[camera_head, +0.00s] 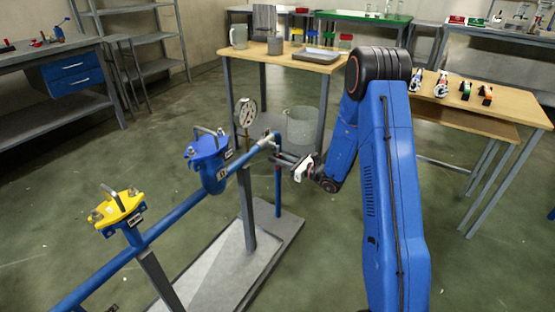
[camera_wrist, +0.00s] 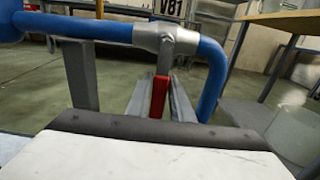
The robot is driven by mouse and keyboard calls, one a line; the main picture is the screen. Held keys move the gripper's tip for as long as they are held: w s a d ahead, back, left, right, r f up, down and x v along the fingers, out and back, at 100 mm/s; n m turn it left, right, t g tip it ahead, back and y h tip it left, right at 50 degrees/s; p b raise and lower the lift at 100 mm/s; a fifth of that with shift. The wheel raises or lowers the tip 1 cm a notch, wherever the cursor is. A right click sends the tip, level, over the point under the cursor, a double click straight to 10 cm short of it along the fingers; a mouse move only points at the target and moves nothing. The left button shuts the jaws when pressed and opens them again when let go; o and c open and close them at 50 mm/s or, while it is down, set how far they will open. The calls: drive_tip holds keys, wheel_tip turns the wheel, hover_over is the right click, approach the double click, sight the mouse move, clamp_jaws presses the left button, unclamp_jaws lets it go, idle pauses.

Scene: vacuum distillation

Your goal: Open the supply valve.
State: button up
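A blue pipe (camera_head: 190,207) runs up from the lower left and bends down at its far end. In the wrist view it crosses the top (camera_wrist: 95,30) and carries a silver valve body (camera_wrist: 165,38). A red handle (camera_wrist: 159,96) hangs from this valve. My gripper (camera_wrist: 158,100) is open, with a grey finger on each side of the red handle and no clear grip on it. In the head view my gripper (camera_head: 286,157) is beside the pipe's far end. A tag reading V81 (camera_wrist: 171,8) shows behind the valve body.
A blue fitting (camera_head: 208,160), a yellow fitting (camera_head: 118,209) and a round gauge (camera_head: 247,111) sit along the pipe. A grey post (camera_head: 246,210) on a base plate (camera_head: 285,232) supports it. A wooden table (camera_head: 300,56) stands behind. The floor at left is open.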

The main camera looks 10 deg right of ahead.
clamp_jaws()
drive_tip(key=shift+d, duration=0.1)
drive_tip(key=w+d+r+n, duration=0.4)
drive_tip(key=n, duration=1.1)
drive_tip(key=shift+r+n, duration=0.3)
drive_tip(key=shift+n, duration=0.1)
idle(0.4)
drive_tip(key=o, duration=0.6)
unclamp_jaws()
drive_tip(key=shift+r, duration=0.1)
drive_tip(key=shift+c, duration=0.2)
